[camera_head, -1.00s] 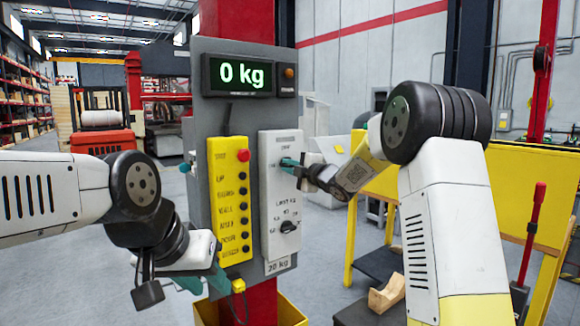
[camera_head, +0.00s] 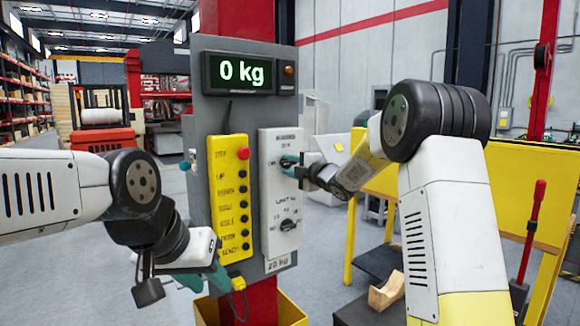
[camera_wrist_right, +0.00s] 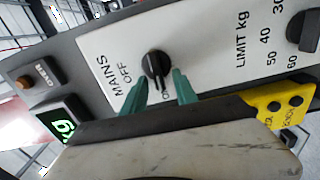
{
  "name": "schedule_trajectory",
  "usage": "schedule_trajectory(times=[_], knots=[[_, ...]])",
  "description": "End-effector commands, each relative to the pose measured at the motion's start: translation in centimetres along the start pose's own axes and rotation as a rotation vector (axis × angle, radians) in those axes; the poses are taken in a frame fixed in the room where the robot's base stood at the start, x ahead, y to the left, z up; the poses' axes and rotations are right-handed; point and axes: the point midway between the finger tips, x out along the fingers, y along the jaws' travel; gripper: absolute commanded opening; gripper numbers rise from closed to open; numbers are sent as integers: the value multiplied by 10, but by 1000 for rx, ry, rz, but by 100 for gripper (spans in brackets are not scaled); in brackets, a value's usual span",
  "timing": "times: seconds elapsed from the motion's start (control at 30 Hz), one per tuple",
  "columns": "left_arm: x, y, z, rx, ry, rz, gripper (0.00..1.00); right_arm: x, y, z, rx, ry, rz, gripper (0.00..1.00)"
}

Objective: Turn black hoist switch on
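The black switch knob (camera_wrist_right: 156,65) sits on the white MAINS panel (camera_wrist_right: 205,45), with OFF printed beside it and a partly hidden label under it. I cannot tell for certain which label it points at. My right gripper (camera_wrist_right: 160,84) is open, its two teal fingertips on either side of the knob's lower part; whether they touch it is unclear. In the head view my right gripper (camera_head: 291,166) covers the knob at the panel's upper part. My left gripper (camera_head: 212,279) is low beside the post, near a small yellow part (camera_head: 238,284); its finger gap is unclear.
A lit display (camera_head: 240,74) reads 0 kg above the panels. A yellow button box (camera_head: 229,200) with a red button stands left of the white panel. A black limit knob (camera_head: 288,225) is lower on the panel.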

Motion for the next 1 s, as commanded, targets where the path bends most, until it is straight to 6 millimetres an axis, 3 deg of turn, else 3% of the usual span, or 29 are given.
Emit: schedule_trajectory(times=[0.27,0.7,1.0], knots=[[0,0,0,0,0,0,36,-3,1,0,0,1,2,35],[0,0,0,0,0,0,36,-68,1,0,0,0,2,35],[0,0,0,0,0,0,36,-78,0,0,0,1,1,35]])
